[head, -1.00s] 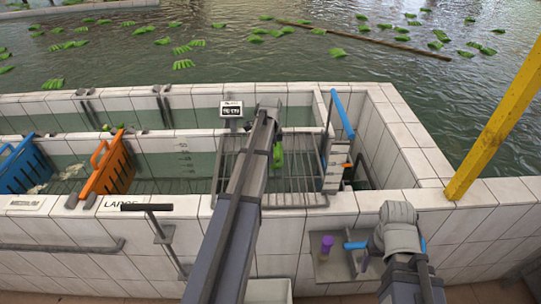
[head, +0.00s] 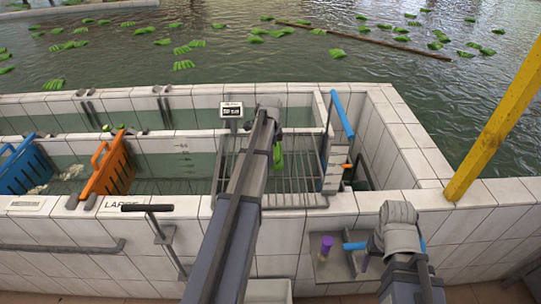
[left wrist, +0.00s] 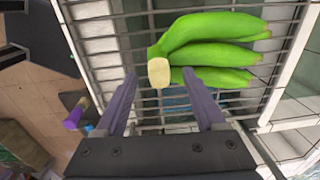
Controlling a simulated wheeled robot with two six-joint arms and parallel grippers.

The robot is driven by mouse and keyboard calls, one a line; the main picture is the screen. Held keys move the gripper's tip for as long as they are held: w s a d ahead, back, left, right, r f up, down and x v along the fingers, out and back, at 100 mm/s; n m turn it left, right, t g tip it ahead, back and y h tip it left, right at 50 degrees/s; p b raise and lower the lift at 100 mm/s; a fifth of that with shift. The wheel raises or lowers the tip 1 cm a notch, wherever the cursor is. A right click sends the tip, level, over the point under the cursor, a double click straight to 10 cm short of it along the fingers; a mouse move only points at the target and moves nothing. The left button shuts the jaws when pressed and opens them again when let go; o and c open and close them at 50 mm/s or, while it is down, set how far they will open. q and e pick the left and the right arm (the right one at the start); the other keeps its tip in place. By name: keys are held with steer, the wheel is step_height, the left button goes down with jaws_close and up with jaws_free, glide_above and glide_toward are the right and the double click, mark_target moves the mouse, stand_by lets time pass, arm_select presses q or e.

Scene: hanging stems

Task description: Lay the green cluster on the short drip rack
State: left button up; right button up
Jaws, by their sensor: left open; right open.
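The green cluster (left wrist: 215,50) lies on the bars of the drip rack (left wrist: 100,45) in the left wrist view, its pale cut stem end toward my gripper. My left gripper (left wrist: 160,80) is open, one finger on each side of the stem end, apart from it. In the head view my left arm hides this gripper; a little of the cluster (head: 278,157) shows beside the arm, over the rack (head: 305,180). My right gripper (head: 370,262) is open and empty, low in front of the tiled wall, partly hidden by its own wrist.
A small display (head: 232,109) stands behind the rack. A shelf with a purple-handled tool (head: 326,244) is on the front wall.

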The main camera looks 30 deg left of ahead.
arm_select(q)
step_height(320, 180, up, 7)
steer(key=p, duration=0.6)
steer(key=shift+s+d+r+p, duration=0.1)
steer(key=shift+s+p, duration=0.05)
steer(key=shift+p, duration=0.15)
steer(key=shift+d, duration=0.2)
steer(key=s+d+f+n+b, duration=0.1)
steer(key=s+d+f+b, duration=0.2)
steer(key=d, duration=0.4)
steer(key=s+d+f+n+b, duration=0.1)
steer(key=s+d+f+b, duration=0.15)
steer(key=d, duration=0.45)
steer(key=s+d+f+n+b, duration=0.2)
steer(key=s+d, duration=0.2)
steer(key=d, duration=0.3)
steer(key=s+d+f+n+b, duration=0.2)
steer(key=s+d, duration=0.4)
steer(key=s, duration=0.1)
steer(key=s+d+f+n+b, duration=0.2)
steer(key=s+d+f+b, duration=0.1)
steer(key=s+d, duration=0.4)
steer(key=shift+f+g+y, duration=0.2)
steer(key=shift+g+y, duration=0.2)
